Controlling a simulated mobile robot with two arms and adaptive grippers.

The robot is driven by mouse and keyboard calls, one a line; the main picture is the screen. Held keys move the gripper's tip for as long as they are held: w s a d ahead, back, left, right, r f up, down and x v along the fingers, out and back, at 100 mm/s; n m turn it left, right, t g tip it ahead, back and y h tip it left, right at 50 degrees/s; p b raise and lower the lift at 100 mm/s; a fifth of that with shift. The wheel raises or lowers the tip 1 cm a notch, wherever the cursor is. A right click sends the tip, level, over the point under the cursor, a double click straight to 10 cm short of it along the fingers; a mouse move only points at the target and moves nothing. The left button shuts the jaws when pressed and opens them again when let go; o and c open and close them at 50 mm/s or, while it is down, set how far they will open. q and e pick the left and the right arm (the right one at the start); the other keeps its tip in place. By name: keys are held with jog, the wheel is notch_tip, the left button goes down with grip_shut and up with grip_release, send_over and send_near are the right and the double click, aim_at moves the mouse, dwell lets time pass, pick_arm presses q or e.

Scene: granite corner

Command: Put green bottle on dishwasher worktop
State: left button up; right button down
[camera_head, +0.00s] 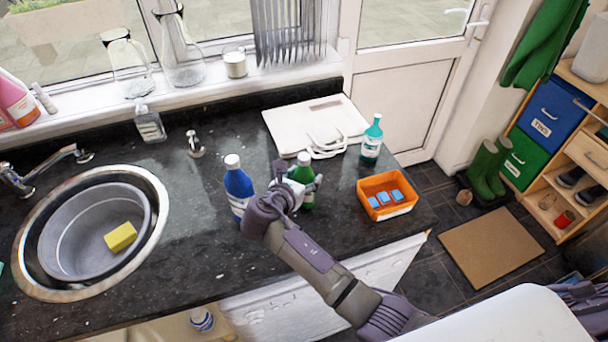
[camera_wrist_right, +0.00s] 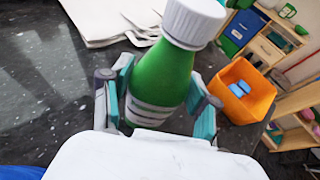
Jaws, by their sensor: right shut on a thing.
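The green bottle (camera_head: 305,172) with a white cap is upright over the dark worktop (camera_head: 335,215), between the blue bottle (camera_head: 237,183) and the orange tub. My right gripper (camera_head: 298,186) is shut on it. In the right wrist view the green bottle (camera_wrist_right: 165,78) sits between the two teal finger pads of my right gripper (camera_wrist_right: 162,95), tilted in the picture. Its base is hidden, so I cannot tell whether it touches the worktop. A white panelled front (camera_head: 290,312) shows below this worktop. My left gripper is not in view.
An orange tub (camera_head: 371,184) with blue blocks stands at the right end. A teal bottle (camera_head: 372,140) and white boards (camera_head: 295,122) are behind. The sink (camera_head: 158,215) with a yellow sponge (camera_head: 120,237) is at left. Worktop between sink and blue bottle is clear.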

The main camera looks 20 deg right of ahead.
aim_at(301, 178)
dwell(0.3)
jog(key=shift+c, duration=1.4)
grip_release()
jog(key=shift+s+a+r+p, duration=0.2)
jog(key=shift+r+p, duration=0.1)
jog(key=p+v, duration=0.5)
jog(key=v, duration=0.1)
jog(key=shift+s+a+r, duration=0.1)
jog(key=shift+s+r, duration=0.1)
jog(key=shift+r, duration=0.05)
jog(key=shift+f+v, duration=0.1)
jog(key=shift+v, duration=1.1)
jog(key=shift+f+v, duration=0.15)
jog(key=shift+v, duration=1.05)
jog(key=shift+a, duration=0.1)
